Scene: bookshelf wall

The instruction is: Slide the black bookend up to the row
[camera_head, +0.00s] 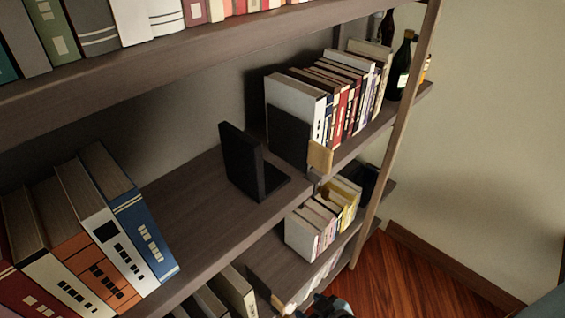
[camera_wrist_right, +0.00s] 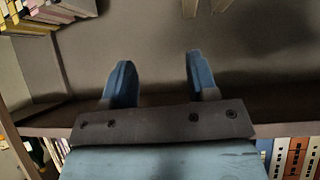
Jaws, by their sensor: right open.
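The black bookend (camera_head: 240,158) is L-shaped and stands upright on the middle shelf (camera_head: 205,205), with its flat foot toward the right. A leaning row of books, ending in a blue book (camera_head: 143,222), stands to its left with bare shelf between them. Another row of books (camera_head: 335,95) stands farther right, with a dark panel (camera_head: 288,137) at its near end. My right gripper (camera_head: 328,306) shows only in part at the bottom edge, below the shelf and apart from the bookend. In the right wrist view its two blue fingers (camera_wrist_right: 160,80) are spread with nothing between them. My left gripper is out of view.
An upper shelf (camera_head: 200,58) with books overhangs the middle one. Lower shelves hold more books (camera_head: 325,215). A light wooden post (camera_head: 395,135) closes the right side, with dark bottles (camera_head: 402,65) near it. Wooden floor (camera_head: 400,275) is open at lower right.

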